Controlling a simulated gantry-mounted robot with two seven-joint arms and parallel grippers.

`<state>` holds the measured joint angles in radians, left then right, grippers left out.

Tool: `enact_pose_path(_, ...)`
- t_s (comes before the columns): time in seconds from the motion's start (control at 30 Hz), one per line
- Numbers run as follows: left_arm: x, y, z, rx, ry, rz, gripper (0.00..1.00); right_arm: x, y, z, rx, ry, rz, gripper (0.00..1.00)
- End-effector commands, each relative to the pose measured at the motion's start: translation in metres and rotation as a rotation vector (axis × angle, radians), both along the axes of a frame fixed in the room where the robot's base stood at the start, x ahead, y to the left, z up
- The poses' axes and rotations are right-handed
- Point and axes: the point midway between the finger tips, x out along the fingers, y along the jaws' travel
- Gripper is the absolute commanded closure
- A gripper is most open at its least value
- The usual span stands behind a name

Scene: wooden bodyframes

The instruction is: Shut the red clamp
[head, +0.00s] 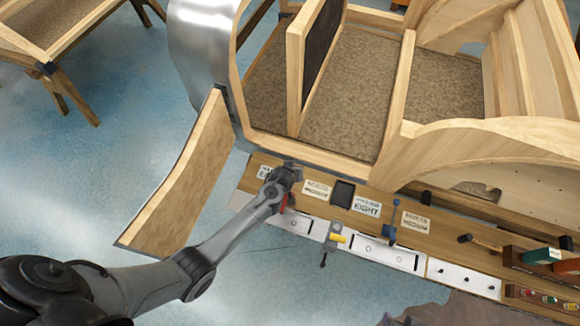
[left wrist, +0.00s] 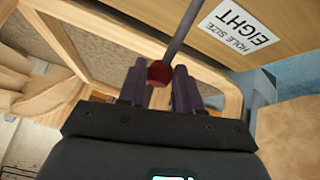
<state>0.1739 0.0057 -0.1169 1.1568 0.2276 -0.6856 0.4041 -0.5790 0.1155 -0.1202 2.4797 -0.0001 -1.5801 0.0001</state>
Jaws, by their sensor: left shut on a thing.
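The red clamp (head: 284,204) is at the front edge of the wooden bench, mostly hidden behind my left arm in the head view. In the left wrist view, its red knob (left wrist: 158,73) sits on a grey bar between the two fingers. My left gripper (head: 290,172) reaches over the bench edge; in the left wrist view the gripper (left wrist: 158,87) has its dark fingers on either side of the knob, shut on it. The clamp's jaw is hidden. My right gripper is not in view.
A yellow clamp (head: 338,239) and a blue clamp (head: 389,233) stand along the same bench edge (head: 318,207). A wooden bodyframe (head: 315,155) rises just behind. A wooden door panel (head: 180,175) stands open to the left. Blue floor shows in front.

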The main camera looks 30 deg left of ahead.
Motion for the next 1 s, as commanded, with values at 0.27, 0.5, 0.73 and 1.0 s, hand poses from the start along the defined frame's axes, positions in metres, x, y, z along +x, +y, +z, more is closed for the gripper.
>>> enact_pose_path(0.27,-0.0024,-0.0019,-0.0013,-0.001,0.007,-0.002,1.0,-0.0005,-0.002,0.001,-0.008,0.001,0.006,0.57)
enact_pose_path(0.5,-0.0029,-0.002,-0.0019,-0.002,0.009,-0.002,0.57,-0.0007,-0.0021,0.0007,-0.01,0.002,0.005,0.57)
enact_pose_path(0.73,-0.0021,-0.0016,-0.0011,-0.001,0.006,-0.001,0.42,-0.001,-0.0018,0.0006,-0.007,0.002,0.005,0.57)
enact_pose_path(1.0,-0.0041,-0.0019,0.0022,-0.001,0.005,-0.001,0.42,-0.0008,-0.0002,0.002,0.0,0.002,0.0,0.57)
